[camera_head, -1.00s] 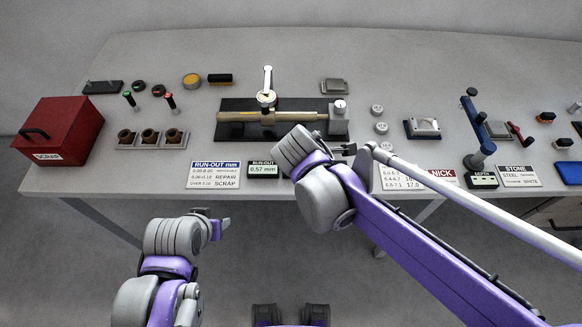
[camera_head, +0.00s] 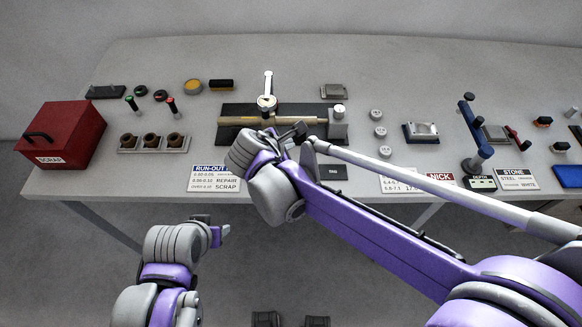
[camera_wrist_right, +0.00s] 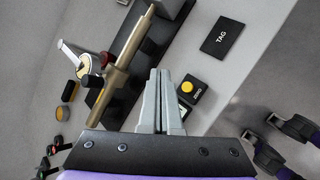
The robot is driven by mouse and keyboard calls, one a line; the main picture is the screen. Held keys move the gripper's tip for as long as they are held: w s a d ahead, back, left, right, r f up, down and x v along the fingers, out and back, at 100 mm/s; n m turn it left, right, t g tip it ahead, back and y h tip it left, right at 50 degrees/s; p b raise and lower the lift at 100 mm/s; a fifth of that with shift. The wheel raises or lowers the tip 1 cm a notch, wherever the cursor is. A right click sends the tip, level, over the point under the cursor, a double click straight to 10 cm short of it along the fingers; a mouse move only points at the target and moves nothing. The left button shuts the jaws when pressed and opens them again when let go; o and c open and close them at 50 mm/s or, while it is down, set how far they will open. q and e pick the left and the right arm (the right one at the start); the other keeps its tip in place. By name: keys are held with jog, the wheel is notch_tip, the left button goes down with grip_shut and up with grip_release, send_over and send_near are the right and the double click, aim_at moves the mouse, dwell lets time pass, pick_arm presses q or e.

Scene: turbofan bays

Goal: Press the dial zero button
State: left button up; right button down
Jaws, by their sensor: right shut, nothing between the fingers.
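The zero button (camera_wrist_right: 187,87) is a yellow round cap on a small black box marked ZERO, in the right wrist view. It lies just right of my right gripper (camera_wrist_right: 160,74), whose fingers are shut and empty; I see no contact. The dial gauge (camera_head: 267,101) stands on its post over the brass shaft (camera_head: 268,121); it also shows in the wrist view (camera_wrist_right: 88,62). In the head view my right gripper (camera_head: 298,131) is in front of the shaft fixture and the button cannot be made out. My left gripper (camera_head: 222,231) is low, off the table's front edge.
A black TAG plate (camera_wrist_right: 223,37) lies beyond the button; it also shows in the head view (camera_head: 333,172). The run-out sign (camera_head: 215,180) is partly covered by my right wrist. A red scrap box (camera_head: 66,135) stands at left, a blue depth stand (camera_head: 474,135) at right.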

notch_tip(320, 180, down, 7)
jog(key=b, duration=0.4)
jog(key=shift+s+f, duration=0.1)
pick_arm(q)
notch_tip(320, 180, down, 6)
jog(key=s, duration=0.2)
jog(key=shift+f, duration=0.15)
pick_arm(e)
jog(key=shift+f, duration=0.4)
dwell(0.8)
pick_arm(q)
jog(key=shift+s+f+b, duration=0.1)
jog(key=shift+f+b, duration=0.25)
jog(key=shift+b, duration=0.2)
pick_arm(e)
jog(key=shift+f, duration=0.4)
